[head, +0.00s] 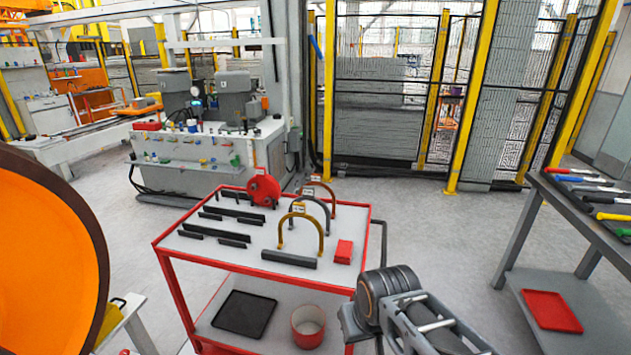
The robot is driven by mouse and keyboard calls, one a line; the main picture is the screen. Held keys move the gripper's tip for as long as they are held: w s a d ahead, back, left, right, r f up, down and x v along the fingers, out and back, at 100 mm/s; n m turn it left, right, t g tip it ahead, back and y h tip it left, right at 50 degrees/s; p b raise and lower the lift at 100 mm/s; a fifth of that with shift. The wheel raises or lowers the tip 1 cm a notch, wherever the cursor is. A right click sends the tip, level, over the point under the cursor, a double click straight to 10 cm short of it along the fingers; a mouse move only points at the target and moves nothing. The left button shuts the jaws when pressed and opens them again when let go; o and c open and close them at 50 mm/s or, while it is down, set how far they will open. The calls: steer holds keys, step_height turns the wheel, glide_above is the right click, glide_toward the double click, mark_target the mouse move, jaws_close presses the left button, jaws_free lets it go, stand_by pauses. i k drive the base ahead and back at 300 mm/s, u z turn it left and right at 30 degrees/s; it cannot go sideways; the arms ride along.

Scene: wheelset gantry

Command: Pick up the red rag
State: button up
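A small red folded piece (343,251), which looks like the red rag, lies on the top of the red-framed cart (205,250), near its right front corner. It sits just right of a dark bar and the foot of a yellow arch. Part of my arm shows at the bottom, in front of the cart's right corner, nearer to me than the red piece. My gripper's fingers cannot be made out in this view. Nothing covers the red piece.
The cart top also holds dark bars (289,259), upright arch shapes (302,222) and a red disc (263,190). Its lower shelf has a black tray (244,314) and a red bin (308,325). A tool table (560,205) stands right; an orange round part is at left.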

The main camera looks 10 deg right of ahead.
mark_target(343, 254)
steer(key=z, duration=0.35)
steer(key=i, duration=0.8)
steer(key=u, duration=0.45)
